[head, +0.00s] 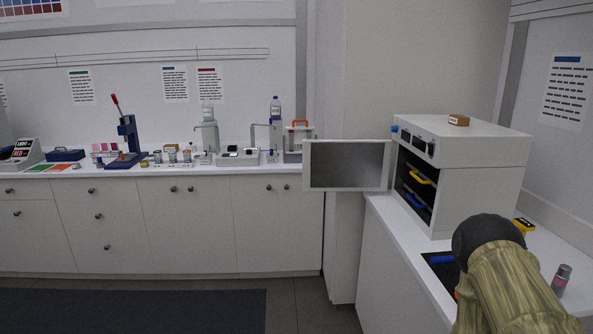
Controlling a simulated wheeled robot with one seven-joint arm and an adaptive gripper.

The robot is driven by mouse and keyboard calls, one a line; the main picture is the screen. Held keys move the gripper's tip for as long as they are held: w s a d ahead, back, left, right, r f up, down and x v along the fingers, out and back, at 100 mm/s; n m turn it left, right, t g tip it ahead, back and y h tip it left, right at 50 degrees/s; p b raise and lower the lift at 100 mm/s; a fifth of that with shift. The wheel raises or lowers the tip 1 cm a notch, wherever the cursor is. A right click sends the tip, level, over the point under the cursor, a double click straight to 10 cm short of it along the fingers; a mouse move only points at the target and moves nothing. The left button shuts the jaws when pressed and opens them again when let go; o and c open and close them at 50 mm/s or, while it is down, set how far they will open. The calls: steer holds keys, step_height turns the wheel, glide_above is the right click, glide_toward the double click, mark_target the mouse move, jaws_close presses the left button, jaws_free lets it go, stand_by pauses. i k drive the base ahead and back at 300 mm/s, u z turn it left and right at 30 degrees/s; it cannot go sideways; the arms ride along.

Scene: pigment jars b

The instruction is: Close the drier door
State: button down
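The drier (459,177) is a white box on the right-hand counter, with dark knobs and a blue button along its front top. Its door (347,165) stands wide open, swung out to the left past the counter's edge. The door has a white frame around a grey panel. Inside the dark chamber are a yellow-handled tray (423,177) and a blue-handled tray (416,201). My arm fills the lower right, in front of the drier. My gripper cannot be seen.
A small brown block (459,120) sits on top of the drier. A dark mat (436,266) with a blue item, a yellow device (524,225) and a small capped jar (562,280) lie around my arm. The back counter (160,169) holds several instruments. Floor space is clear at centre.

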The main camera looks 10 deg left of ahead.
mark_target(329, 165)
steer(key=u, duration=1.45)
steer(key=i, duration=1.15)
steer(key=u, duration=0.35)
steer(key=i, duration=1.1)
steer(key=z, duration=1)
steer(key=i, duration=0.55)
steer(key=z, duration=0.5)
